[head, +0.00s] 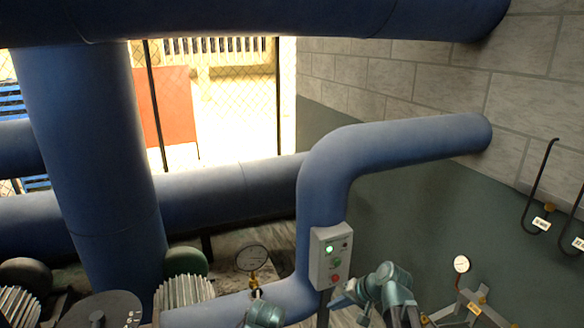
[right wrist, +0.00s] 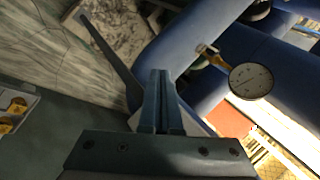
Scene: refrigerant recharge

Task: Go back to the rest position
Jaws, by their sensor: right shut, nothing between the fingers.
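My right gripper (head: 344,297) shows in the head view at the lower centre, just below the control box. In the right wrist view its fingers (right wrist: 160,74) are pressed together with nothing between them. A teal part of my left arm (head: 264,314) shows at the bottom edge of the head view, below a pressure gauge; its fingers cannot be made out. The control box (head: 330,256) has a lit green light and a red button. The pressure gauge (head: 253,259) has a brass fitting and stands by the blue pipe; a gauge (right wrist: 250,81) also shows in the right wrist view.
A thick blue pipe (head: 322,190) bends into the wall behind the control box. A second gauge (head: 461,264) stands at the lower right. Black hoses with tags (head: 541,223) hang on the right wall. Motors and a round dark lid (head: 98,310) fill the lower left.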

